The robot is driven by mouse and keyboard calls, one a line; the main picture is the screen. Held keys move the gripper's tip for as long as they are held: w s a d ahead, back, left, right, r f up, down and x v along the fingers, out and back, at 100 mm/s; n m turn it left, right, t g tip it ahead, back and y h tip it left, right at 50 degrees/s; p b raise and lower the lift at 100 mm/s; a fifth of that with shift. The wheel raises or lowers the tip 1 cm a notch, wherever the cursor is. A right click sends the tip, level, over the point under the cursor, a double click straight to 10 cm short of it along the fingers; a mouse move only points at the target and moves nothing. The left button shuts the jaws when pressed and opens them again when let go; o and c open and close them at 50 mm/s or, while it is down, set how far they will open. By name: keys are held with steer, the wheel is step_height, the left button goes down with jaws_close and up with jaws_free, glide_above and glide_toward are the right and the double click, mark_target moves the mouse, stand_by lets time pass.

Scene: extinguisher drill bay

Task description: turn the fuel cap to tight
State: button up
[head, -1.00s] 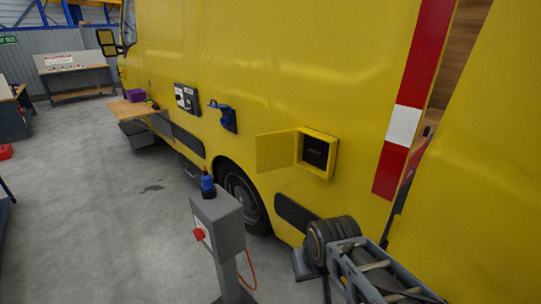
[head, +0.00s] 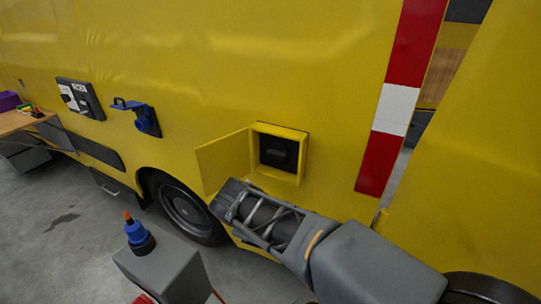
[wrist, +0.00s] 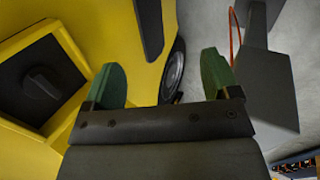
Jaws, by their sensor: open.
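The dark fuel cap (head: 278,153) sits inside a square yellow recess (head: 302,170) in the vehicle's side, with its yellow door (head: 222,163) swung open to the left. In the wrist view the cap (wrist: 42,84) is at the left edge, a dark round knob with a raised grip. My gripper (wrist: 160,75) is open and empty, its two green fingers apart and well to the right of the cap. In the head view my arm reaches up from the lower right and ends just below the recess; the fingers are not clear there.
A grey pedestal (head: 165,272) with a blue, orange-tipped item (head: 137,234) stands in front of the rear wheel (head: 182,208). A blue fitting (head: 142,118) and a switch panel (head: 80,98) are on the vehicle side to the left. The open door is close to my arm's end.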

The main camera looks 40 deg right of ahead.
steer(key=shift+o, duration=1.1)
steer(key=w+d+n+t+h+b, duration=0.1)
steer(key=w+d+n+h+b, duration=0.2)
steer(key=d+n+h, duration=0.3)
steer(key=w+n, duration=0.1)
steer(key=n, duration=0.1)
steer(key=shift+w+r+n+h, duration=0.2)
steer(key=shift+r+n+h, duration=0.1)
steer(key=n+t+h+b, duration=0.2)
steer(key=n+t+h, duration=0.25)
steer(key=n, duration=0.45)
glide_toward(275, 156)
steer(key=shift+t+y, duration=0.25)
steer(key=shift+t, duration=0.1)
steer(key=x, duration=1.1)
steer(key=shift+s+d+r, duration=0.1)
steer(key=shift+s+d, duration=0.05)
steer(key=shift+s, duration=0.1)
steer(key=c, duration=0.9)
